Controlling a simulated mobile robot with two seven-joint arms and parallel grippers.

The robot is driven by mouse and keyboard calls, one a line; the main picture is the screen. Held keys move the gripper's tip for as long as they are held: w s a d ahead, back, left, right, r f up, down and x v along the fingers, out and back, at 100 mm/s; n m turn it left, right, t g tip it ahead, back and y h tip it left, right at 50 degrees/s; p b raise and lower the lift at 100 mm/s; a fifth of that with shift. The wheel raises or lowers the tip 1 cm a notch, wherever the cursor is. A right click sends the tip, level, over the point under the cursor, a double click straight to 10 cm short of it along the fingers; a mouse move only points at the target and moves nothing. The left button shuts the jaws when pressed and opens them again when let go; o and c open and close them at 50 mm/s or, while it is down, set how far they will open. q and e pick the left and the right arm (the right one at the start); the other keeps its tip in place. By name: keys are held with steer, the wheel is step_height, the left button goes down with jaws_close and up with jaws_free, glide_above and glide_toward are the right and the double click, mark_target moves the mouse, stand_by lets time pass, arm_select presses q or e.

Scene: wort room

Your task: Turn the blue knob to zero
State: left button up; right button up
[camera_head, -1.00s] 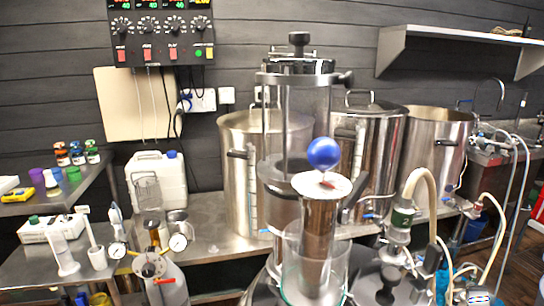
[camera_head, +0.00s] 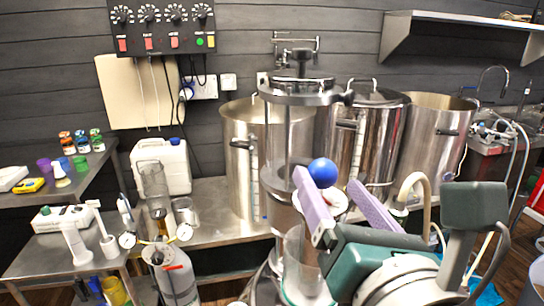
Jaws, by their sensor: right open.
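A round, ball-shaped blue knob (camera_head: 323,172) sits above a metal cylinder at the middle of the head view. No scale or zero mark shows on it. My right gripper (camera_head: 327,180) reaches in from the lower right. Its two purple fingers are apart, one to the left of the ball and one to the right. The gap looks wide, and I cannot tell whether either finger touches the ball. The gripper hides most of the cylinder and its pale top plate. My left gripper is not in view.
A black control panel (camera_head: 160,27) with several dials and coloured switches hangs on the wall at upper left. A clear column (camera_head: 290,140) stands just behind the ball. Steel kettles (camera_head: 240,170) stand behind it. A white jug (camera_head: 175,165) and a gauge-fitted cylinder (camera_head: 172,270) are to the left.

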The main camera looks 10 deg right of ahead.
mark_target(328, 181)
steer(key=shift+w+d, duration=0.1)
steer(key=shift+w, duration=2.05)
steer(key=shift+c, duration=0.3)
jaws_close()
